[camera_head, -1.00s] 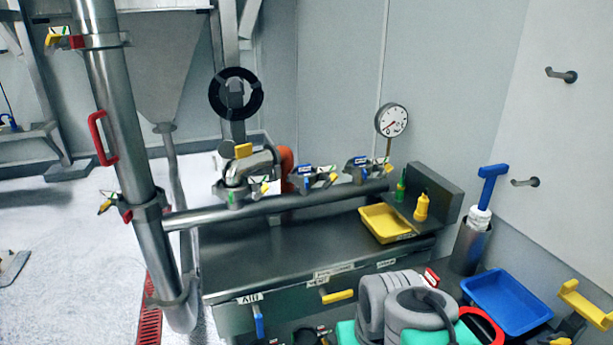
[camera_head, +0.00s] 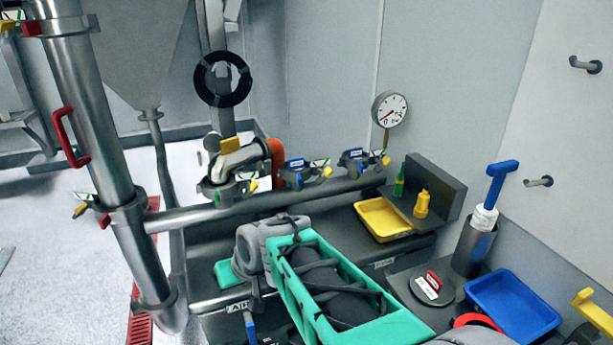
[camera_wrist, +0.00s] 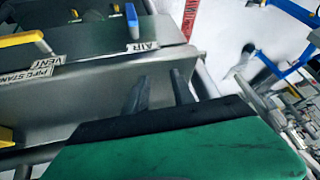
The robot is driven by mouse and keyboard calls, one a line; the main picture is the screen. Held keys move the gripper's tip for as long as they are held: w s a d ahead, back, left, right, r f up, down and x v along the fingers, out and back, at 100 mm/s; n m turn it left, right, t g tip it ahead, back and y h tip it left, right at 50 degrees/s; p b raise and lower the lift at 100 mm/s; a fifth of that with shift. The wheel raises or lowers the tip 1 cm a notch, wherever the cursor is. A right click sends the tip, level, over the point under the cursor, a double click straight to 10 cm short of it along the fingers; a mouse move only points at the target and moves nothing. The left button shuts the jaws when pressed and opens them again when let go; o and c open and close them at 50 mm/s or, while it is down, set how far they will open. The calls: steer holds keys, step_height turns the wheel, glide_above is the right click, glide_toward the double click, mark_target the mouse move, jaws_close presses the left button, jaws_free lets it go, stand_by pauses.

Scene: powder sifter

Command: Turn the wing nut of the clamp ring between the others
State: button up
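Three clamp rings sit on the horizontal steel pipe (camera_head: 264,202). The middle clamp ring (camera_head: 297,179) has a yellow-tipped wing nut (camera_head: 326,172) on its right side. The left clamp ring (camera_head: 222,193) and the right clamp ring (camera_head: 354,163) carry similar wing nuts. My gripper shows in the wrist view (camera_wrist: 158,88), with two dark fingers apart and nothing between them. It is over the front of the bench, below the pipe. In the head view my arm hides its fingers. No clamp ring shows in the wrist view.
A pressure gauge (camera_head: 390,109) stands behind the right clamp ring. A yellow tray (camera_head: 383,236) and bottles are on the bench's right end. A blue tray (camera_head: 512,304) is at right. A blue valve handle (camera_wrist: 132,20) is near my fingers in the wrist view.

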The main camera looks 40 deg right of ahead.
steer(key=w+d+t, duration=0.1)
steer(key=w+d, duration=0.1)
steer(key=w+d+m+t, duration=0.1)
steer(key=w+d, duration=0.1)
steer(key=d, duration=0.1)
steer(key=w+d+m, duration=0.1)
steer(key=w+d, duration=0.1)
steer(key=w, duration=0.1)
steer(key=shift+w+d+r+t, duration=0.1)
steer(key=shift+d+r+t, duration=0.15)
steer(key=shift+t, duration=0.15)
steer(key=w+d+r+m+t, duration=0.1)
steer(key=w+d+m+t, duration=0.2)
steer(key=d, duration=0.5)
steer(key=m+t+h+p, duration=0.1)
steer(key=m+t+h, duration=0.4)
steer(key=m+h, duration=0.1)
glide_toward(326, 178)
steer(key=w, duration=0.2)
steer(key=x, duration=0.2)
steer(key=p+x, duration=0.1)
steer(key=x, duration=0.1)
steer(key=p+x, duration=0.1)
steer(key=x, duration=0.2)
steer(key=shift+d, duration=0.25)
steer(key=shift+w+d, duration=0.1)
steer(key=shift+w, duration=0.35)
jaws_close()
